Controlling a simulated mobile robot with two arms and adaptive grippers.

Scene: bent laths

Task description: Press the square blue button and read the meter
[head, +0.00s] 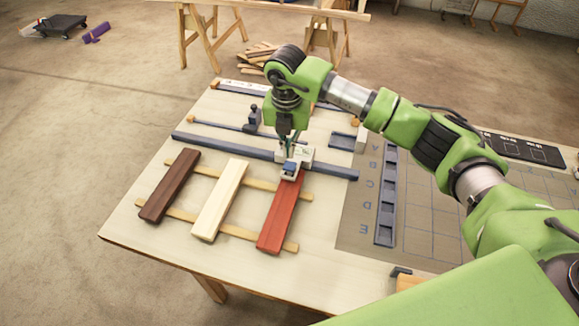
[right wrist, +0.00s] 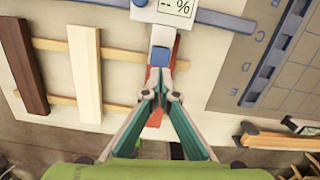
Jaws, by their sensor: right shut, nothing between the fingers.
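The white meter (head: 306,154) sits at the far end of the red lath (head: 279,214), by the dark blue rail. My right gripper (head: 290,153) points down close to the button. In the right wrist view its shut, empty fingertips (right wrist: 159,80) appear just short of the button; I cannot tell whether they touch. My left gripper is out of view.
A dark brown lath (head: 169,186) and a pale lath (head: 220,200) lie left of the red one across two thin strips. The long blue rail (head: 225,145) runs behind them. A grey gridded mat (head: 430,220) with a blue slotted tray (head: 386,195) lies right.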

